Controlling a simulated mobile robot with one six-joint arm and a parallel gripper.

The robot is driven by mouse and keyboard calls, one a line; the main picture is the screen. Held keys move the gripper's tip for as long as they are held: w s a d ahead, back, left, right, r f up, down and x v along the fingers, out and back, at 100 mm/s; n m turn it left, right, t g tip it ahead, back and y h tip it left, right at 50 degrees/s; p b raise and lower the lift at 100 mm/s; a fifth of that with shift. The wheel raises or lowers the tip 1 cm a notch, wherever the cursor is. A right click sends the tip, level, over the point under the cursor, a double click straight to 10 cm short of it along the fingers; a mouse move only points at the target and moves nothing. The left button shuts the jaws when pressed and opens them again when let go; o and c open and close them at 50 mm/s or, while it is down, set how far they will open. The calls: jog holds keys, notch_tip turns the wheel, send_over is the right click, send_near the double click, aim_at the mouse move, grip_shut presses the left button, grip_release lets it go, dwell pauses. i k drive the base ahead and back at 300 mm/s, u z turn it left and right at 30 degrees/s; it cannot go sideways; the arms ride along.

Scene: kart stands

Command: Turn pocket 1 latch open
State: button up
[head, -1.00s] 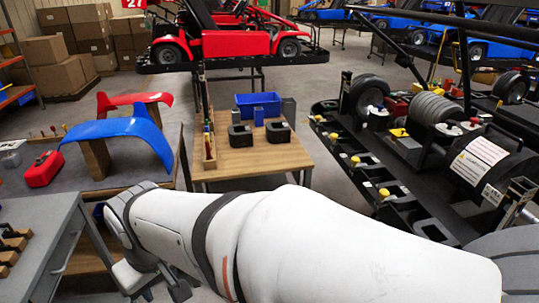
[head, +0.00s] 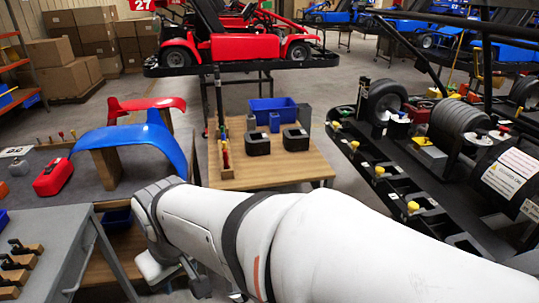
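A row of black pockets (head: 398,191) runs along the near side of the black kart frame on the right in the head view. Several yellow knobs, which look like the pocket latches (head: 412,207), stand along its edge. I cannot read which is pocket 1, nor tell whether any latch is open or shut. My white arm crosses the lower picture. Its wrist is at lower left, beside the grey bench and well apart from the pockets. Dark parts of my gripper (head: 196,284) show at the bottom; its fingertips cannot be made out.
A wooden table (head: 285,170) with a blue bin (head: 272,111) and black blocks stands in the middle. Blue and red fenders (head: 140,137) rest on the grey table at left. A grey bench (head: 60,240) is at lower left. Bare floor lies between the wooden table and kart frame.

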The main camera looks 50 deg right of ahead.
aim_at(413, 207)
jog(key=u, duration=0.05)
jog(key=i, duration=0.85)
jog(key=z, duration=4.1)
